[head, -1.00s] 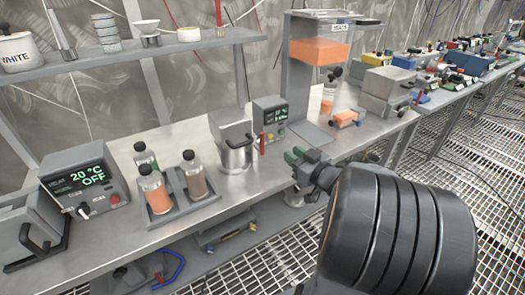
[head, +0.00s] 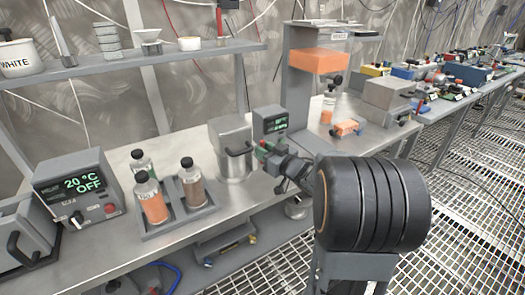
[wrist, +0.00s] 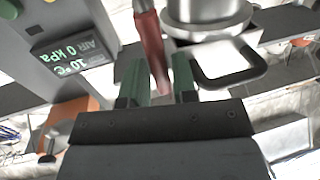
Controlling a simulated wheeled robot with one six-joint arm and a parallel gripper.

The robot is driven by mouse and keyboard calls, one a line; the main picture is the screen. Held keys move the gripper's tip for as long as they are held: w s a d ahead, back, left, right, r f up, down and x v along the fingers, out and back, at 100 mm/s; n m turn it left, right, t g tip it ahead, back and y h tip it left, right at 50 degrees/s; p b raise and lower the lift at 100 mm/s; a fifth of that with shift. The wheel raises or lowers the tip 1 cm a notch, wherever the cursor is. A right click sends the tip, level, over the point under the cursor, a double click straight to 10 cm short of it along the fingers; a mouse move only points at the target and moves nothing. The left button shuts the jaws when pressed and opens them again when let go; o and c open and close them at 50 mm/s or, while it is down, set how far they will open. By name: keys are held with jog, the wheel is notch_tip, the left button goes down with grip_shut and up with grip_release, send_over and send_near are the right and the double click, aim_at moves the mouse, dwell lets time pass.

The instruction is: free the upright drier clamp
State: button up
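The upright drier is a steel vessel (head: 232,150) with a dark loop handle. It stands on the bench beside a grey display box (head: 270,122). Its clamp has a red lever (wrist: 151,45), which hangs between my gripper's green fingertips in the wrist view. My gripper (wrist: 157,82) is open, with a visible gap on each side of the lever. In the head view my gripper (head: 264,152) is at the drier's right side, in front of the display box, and mostly hides the lever. The wrist view shows the drier's body (wrist: 205,12) and its loop handle (wrist: 232,68) close to the right finger.
A bottle rack (head: 180,222) with several capped bottles stands left of the drier. A heater box (head: 78,190) reads 20 °C OFF further left. A grey column (head: 298,90) with an orange-filled tank (head: 318,62) rises behind my arm. A shelf (head: 150,62) runs above.

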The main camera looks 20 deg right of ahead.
jog(key=shift+w+a, duration=0.2)
jog(key=shift+w, duration=0.4)
grip_shut()
